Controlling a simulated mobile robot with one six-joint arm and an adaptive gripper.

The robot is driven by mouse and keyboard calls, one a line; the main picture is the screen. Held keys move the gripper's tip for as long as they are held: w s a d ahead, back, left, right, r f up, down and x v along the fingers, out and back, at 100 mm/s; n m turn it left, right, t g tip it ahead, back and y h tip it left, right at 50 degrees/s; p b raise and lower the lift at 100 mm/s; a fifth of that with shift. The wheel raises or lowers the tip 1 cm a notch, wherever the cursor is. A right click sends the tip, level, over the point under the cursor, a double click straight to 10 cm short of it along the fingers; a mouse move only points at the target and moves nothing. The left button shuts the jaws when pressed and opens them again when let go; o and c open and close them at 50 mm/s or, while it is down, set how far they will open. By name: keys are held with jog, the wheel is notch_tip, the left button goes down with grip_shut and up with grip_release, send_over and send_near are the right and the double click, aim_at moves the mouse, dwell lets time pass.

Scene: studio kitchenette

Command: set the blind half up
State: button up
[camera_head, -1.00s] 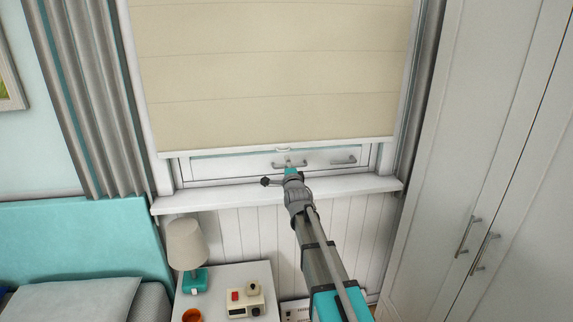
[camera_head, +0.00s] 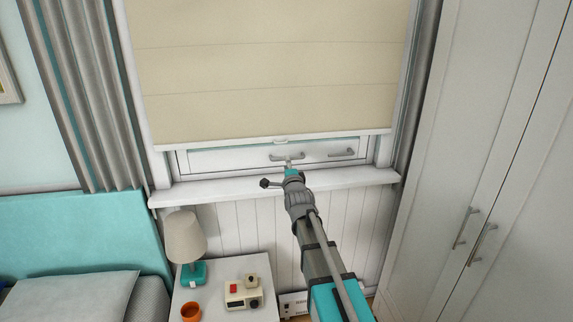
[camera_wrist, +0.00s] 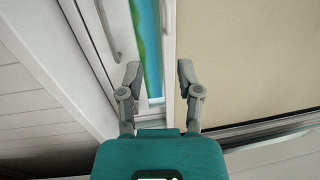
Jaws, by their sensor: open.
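The cream blind (camera_head: 270,75) hangs low over the window, with its white bottom rail a little above the window's lower frame. A small pull tab (camera_head: 281,141) sits at the middle of the rail. My gripper (camera_head: 289,166) is just below the tab, in front of the lower window frame. In the wrist view, turned on its side, my gripper (camera_wrist: 159,76) is open and empty. One finger overlaps the edge of the blind (camera_wrist: 240,65), the other the white window frame. I cannot tell whether either touches.
The white sill (camera_head: 230,188) runs under the arm. Two grey window handles, one of them here (camera_head: 342,153), sit on the lower frame. Below left stand a lamp (camera_head: 186,238) and a nightstand (camera_head: 215,307) with small items. A tall wardrobe (camera_head: 480,120) closes the right side.

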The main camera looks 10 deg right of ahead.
aim_at(281, 142)
jog(key=shift+s+f, duration=0.15)
jog(key=shift+s, duration=0.75)
jog(key=shift+s+f, duration=0.1)
jog(key=shift+s, duration=0.8)
jog(key=shift+w+r+p, duration=0.5)
jog(key=shift+w+r, duration=0.2)
jog(key=shift+w, duration=0.35)
jog(key=shift+w, duration=0.15)
jog(key=w, duration=0.4)
jog(key=w+r+p, duration=0.1)
jog(key=w, duration=0.8)
jog(key=shift+w+r+p, duration=0.2)
jog(key=shift+r+p, duration=0.2)
grip_shut()
